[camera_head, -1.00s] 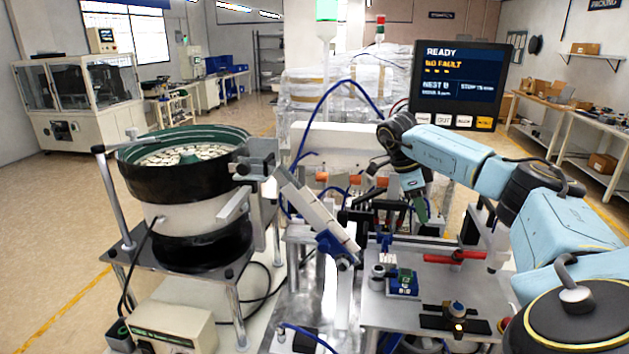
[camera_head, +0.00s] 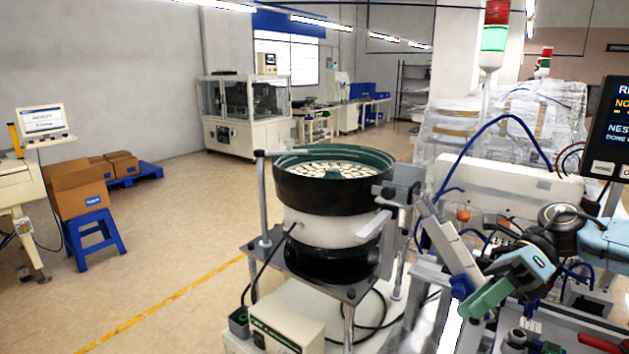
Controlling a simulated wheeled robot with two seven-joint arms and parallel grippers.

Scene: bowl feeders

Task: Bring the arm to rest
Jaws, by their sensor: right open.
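My right arm (camera_head: 598,237) comes in from the right, light blue with black joints. My right gripper (camera_head: 480,303), with green fingers, points down and to the left. It appears in front of the lower end of the slanted feed track (camera_head: 443,236), to the right of the bowl feeder (camera_head: 330,200). The gripper is open, and I see nothing held in it. The fingers overlap in this view, so the gap between them is hard to see. My left gripper is not in view.
The bowl feeder holds many pale parts and stands on a plate with metal posts (camera_head: 264,205). A control box (camera_head: 285,325) sits below it. A red-handled fixture (camera_head: 600,343) lies at the lower right. A screen (camera_head: 610,130) is cut off at right.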

